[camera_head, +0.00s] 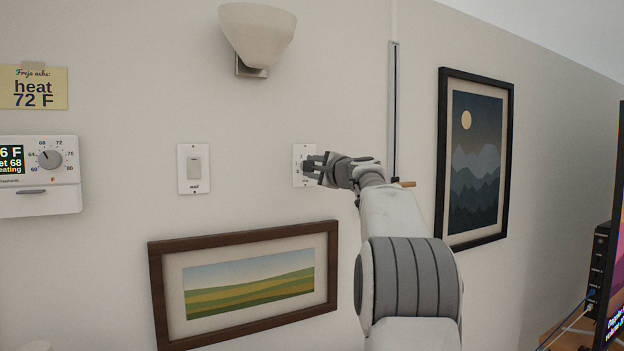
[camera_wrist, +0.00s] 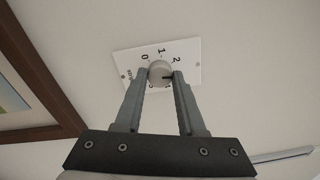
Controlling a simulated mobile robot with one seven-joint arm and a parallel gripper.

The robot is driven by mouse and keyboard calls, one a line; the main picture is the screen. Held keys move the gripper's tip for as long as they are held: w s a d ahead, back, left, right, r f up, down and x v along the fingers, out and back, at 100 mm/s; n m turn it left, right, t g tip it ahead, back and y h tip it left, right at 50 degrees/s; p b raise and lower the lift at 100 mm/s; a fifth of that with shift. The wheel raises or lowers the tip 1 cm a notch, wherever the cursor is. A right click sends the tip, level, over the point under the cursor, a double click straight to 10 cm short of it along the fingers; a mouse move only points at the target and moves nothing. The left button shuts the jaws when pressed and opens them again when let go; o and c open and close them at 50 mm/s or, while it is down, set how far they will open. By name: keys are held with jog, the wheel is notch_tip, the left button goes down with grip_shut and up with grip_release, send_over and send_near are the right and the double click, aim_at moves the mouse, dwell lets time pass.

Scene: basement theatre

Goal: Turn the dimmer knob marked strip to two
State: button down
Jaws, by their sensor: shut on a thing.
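The white dimmer plate (camera_head: 298,152) is on the wall right of the light switch, largely covered by my gripper (camera_head: 311,165) in the head view. In the wrist view the plate (camera_wrist: 134,62) shows the numbers 0, 1 and 2 around a round pale knob (camera_wrist: 158,69).
A rocker switch plate (camera_head: 193,169) and a thermostat (camera_head: 38,175) are to the left. A framed landscape (camera_head: 160,290) hangs just below. A wall lamp (camera_head: 258,30) is above. A vertical channel (camera_head: 393,110) and a mountain picture (camera_head: 476,160) are to the right.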

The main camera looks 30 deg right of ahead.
jog(key=n+b, duration=0.3)
jog(key=n, duration=0.3)
jog(key=shift+n, duration=0.3)
dwell(0.4)
jog(key=c, duration=0.5)
grip_release()
jog(key=s+b, duration=0.7)
jog(key=s, duration=1)
jog(key=shift+s+a+f, duration=0.2)
jog(key=shift+a+f, duration=0.05)
jog(key=shift+a, duration=0.2)
